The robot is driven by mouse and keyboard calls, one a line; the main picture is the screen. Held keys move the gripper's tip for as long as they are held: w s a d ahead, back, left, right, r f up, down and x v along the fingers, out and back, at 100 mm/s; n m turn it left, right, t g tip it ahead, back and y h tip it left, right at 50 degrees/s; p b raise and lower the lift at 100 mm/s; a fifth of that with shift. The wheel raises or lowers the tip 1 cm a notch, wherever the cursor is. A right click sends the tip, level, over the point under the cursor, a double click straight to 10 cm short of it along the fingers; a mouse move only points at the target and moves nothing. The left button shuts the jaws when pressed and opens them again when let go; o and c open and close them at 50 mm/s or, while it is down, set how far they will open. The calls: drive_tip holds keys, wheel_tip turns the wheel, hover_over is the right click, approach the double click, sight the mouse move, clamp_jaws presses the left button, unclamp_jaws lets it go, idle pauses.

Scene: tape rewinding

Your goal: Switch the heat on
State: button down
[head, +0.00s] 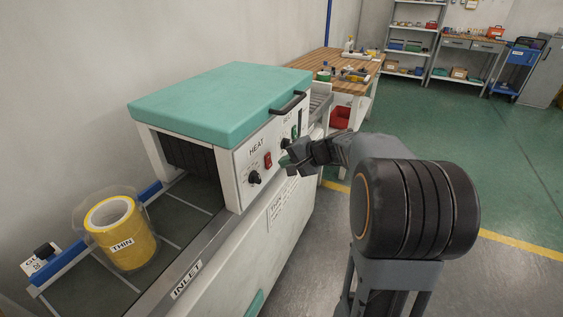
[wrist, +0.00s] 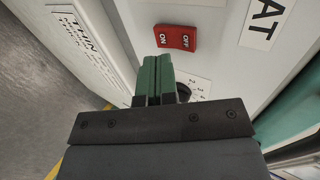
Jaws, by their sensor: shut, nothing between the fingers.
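The heat switch is a red rocker (wrist: 176,38) marked ON and OFF on the pale panel, beside the HEAT label (wrist: 266,18). In the head view the red switch (head: 268,160) sits below the HEAT lettering on the machine's front. I cannot tell which side of the rocker is pressed in. My gripper (wrist: 157,62) is shut and empty, its green fingertips just below the switch in the wrist view and seemingly apart from it. In the head view my gripper (head: 287,161) is just right of the switch. It partly hides a dark knob (wrist: 184,92) in the wrist view.
The machine has a green lid (head: 220,100) with a black handle (head: 288,103). Another knob (head: 254,177) is left of the switch. A yellow tape roll (head: 122,235) marked THIN stands on the inlet conveyor (head: 185,212). Green floor (head: 450,155) is open at right.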

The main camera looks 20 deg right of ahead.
drive_tip(key=p+v, duration=0.1)
drive_tip(key=v, duration=0.9)
drive_tip(key=shift+s+d+r, duration=0.2)
drive_tip(key=shift+s+r, duration=0.05)
drive_tip(key=shift+r, duration=0.1)
drive_tip(key=g+h+p, duration=0.1)
drive_tip(key=p, duration=0.4)
drive_tip(key=g+p, duration=0.1)
drive_tip(key=p, duration=0.4)
drive_tip(key=shift+w+a+h, duration=0.35)
drive_tip(key=shift+w+h, duration=0.05)
